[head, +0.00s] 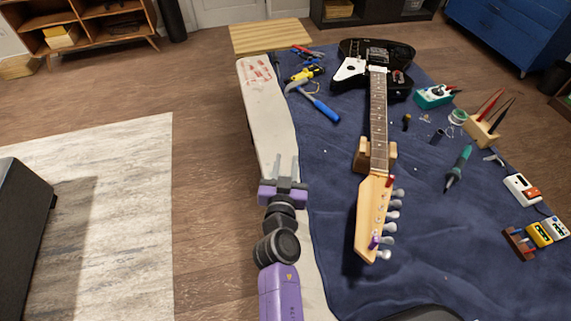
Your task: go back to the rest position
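My gripper (285,168) is purple with two grey fingers. It shows in the head view over the pale left edge of the workbench, beside the blue cloth. Its fingers are apart with nothing visible between them. My purple arm reaches up from the bottom of the view. A black and white electric guitar (378,100) lies on the cloth to the right of my gripper. Its neck rests on a wooden support (362,154), and its headstock points toward me. A small purple thing sits at one tuning peg.
A blue-handled hammer (320,107) and yellow tool (304,75) lie beyond my gripper. The floor left of the bench is clear near my arm.

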